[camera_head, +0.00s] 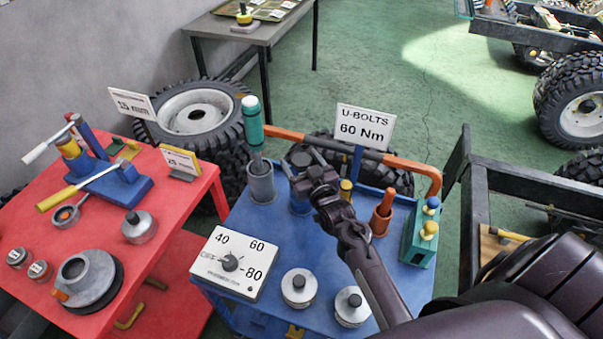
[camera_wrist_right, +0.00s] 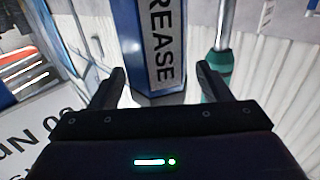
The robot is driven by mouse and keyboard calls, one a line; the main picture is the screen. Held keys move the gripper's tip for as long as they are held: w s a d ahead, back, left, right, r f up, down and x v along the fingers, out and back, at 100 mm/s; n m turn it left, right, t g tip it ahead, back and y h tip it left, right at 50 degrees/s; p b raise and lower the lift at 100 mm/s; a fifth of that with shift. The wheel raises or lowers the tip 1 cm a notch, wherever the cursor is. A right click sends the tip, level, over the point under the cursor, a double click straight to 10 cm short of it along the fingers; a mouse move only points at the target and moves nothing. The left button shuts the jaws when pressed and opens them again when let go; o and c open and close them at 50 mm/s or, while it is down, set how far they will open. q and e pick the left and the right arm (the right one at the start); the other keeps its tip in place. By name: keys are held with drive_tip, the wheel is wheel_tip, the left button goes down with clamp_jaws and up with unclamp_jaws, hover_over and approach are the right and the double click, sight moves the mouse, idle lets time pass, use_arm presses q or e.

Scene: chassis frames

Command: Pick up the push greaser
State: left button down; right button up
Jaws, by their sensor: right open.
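A blue body (camera_wrist_right: 148,50) with a white label reading "REASE" stands ahead of my right gripper in the right wrist view; I take it for the push greaser. My right gripper (camera_wrist_right: 161,82) is open, with one finger towards each side of this body; I see no contact. In the head view my right gripper (camera_head: 306,166) is over the blue trolley top and hides most of what is behind it. A blue holder (camera_head: 299,206) shows just below the gripper there. My left gripper is not in view.
A teal-handled tool (camera_head: 254,125) stands in a grey cup (camera_head: 261,183) left of the gripper. An orange bar (camera_head: 345,150) and a U-bolts sign (camera_head: 364,125) rise behind. A dial box (camera_head: 232,262), round metal parts (camera_head: 300,287) and a green block (camera_head: 419,235) crowd the blue trolley.

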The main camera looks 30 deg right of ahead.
clamp_jaws()
drive_tip(key=shift+r, duration=0.1)
idle(0.4)
